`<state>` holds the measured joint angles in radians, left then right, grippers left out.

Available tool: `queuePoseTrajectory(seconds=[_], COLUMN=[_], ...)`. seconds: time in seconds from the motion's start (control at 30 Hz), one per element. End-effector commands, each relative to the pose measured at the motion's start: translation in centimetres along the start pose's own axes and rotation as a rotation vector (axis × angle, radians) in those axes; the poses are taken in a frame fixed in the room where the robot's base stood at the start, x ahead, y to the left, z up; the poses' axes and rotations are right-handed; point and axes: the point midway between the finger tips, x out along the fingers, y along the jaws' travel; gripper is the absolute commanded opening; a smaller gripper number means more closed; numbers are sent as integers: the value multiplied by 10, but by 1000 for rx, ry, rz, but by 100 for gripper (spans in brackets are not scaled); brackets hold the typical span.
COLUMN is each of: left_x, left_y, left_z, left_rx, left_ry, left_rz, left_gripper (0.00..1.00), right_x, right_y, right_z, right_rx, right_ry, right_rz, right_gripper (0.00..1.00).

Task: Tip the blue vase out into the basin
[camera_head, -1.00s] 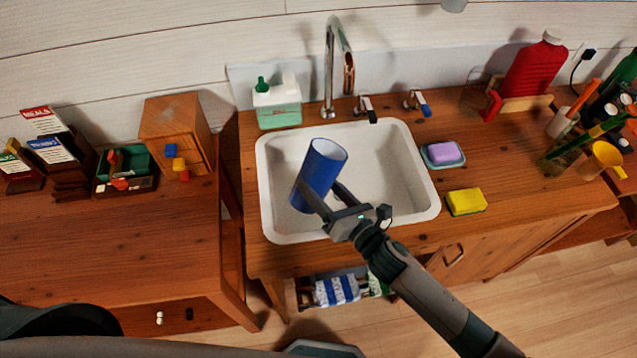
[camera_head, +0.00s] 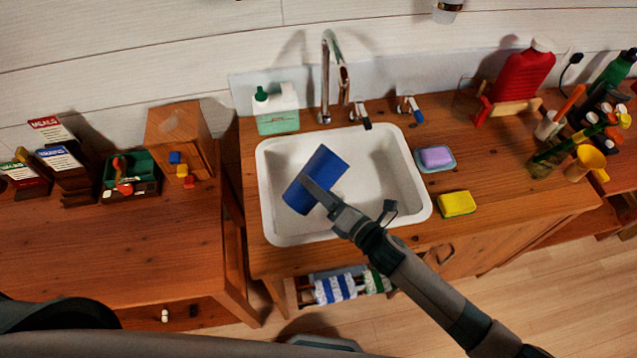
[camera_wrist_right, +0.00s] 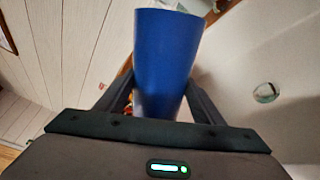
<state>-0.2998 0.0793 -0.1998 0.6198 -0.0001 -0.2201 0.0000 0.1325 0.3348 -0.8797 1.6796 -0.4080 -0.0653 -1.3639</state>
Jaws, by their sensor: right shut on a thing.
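The blue vase (camera_head: 327,165) is held over the white basin (camera_head: 398,190) by my right gripper (camera_head: 320,192). The vase is strongly tilted, lying near sideways, and its open mouth does not show in the head view. In the right wrist view the vase (camera_wrist_right: 165,62) stands between the two fingers of my right gripper (camera_wrist_right: 162,100), which are shut on it. The wider end points away from the palm, with something pale just beyond its edge. Nothing can be seen coming out of the vase. My left gripper is not in view.
A chrome tap (camera_head: 328,80) rises behind the basin. A soap bottle (camera_head: 276,110) stands at its back left. A purple soap on a dish (camera_head: 436,157) and a yellow sponge (camera_head: 457,203) lie on the right. A wooden table (camera_head: 110,245) stands left.

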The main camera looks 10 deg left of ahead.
Motion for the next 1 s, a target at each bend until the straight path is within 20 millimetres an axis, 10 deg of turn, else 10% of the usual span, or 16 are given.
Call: queuePoseTrajectory(seconds=[1.0], left_x=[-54], left_y=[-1], left_z=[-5], left_rx=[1], left_ry=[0], left_rz=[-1], left_gripper=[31], right_x=[-2], right_y=[18], right_z=[33], right_rx=[640], right_ry=[85], right_rz=[3], right_gripper=[17])
